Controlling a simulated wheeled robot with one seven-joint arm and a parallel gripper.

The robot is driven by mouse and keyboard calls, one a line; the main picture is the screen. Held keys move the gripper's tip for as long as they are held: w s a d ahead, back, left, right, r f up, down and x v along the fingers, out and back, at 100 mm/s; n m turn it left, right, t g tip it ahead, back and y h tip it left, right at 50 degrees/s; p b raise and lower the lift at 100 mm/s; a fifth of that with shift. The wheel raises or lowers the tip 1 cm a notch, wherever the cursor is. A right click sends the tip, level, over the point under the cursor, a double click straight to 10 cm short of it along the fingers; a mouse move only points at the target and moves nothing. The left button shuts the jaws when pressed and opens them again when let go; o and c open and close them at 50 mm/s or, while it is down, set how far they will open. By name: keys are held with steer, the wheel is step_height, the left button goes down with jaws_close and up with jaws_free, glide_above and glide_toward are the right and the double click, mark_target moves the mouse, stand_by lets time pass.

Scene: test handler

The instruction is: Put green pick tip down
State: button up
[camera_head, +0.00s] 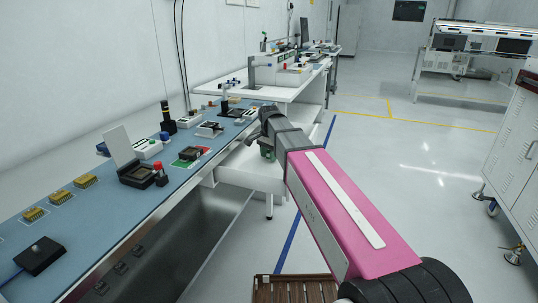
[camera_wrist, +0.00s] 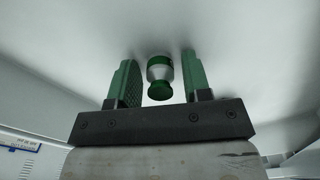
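A small green and silver cylindrical tip (camera_wrist: 159,78) shows in the wrist view, between the two green fingers of my gripper (camera_wrist: 158,60). A gap shows on each side of it, so the fingers look apart and not closed on it. I cannot tell what holds it up or whether it is part of the gripper. In the head view my gripper (camera_head: 266,152) hangs just past the right edge of the blue-topped bench, above the floor side. Its fingers are dark and small there, and the tip is not clear.
A white table (camera_head: 280,95) stands behind. A white cabinet (camera_head: 515,140) stands right. Floor between is clear.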

stand_by(0.3)
step_height(320, 180, up, 11)
steer(key=shift+f, duration=0.15)
steer(key=shift+r, duration=0.8)
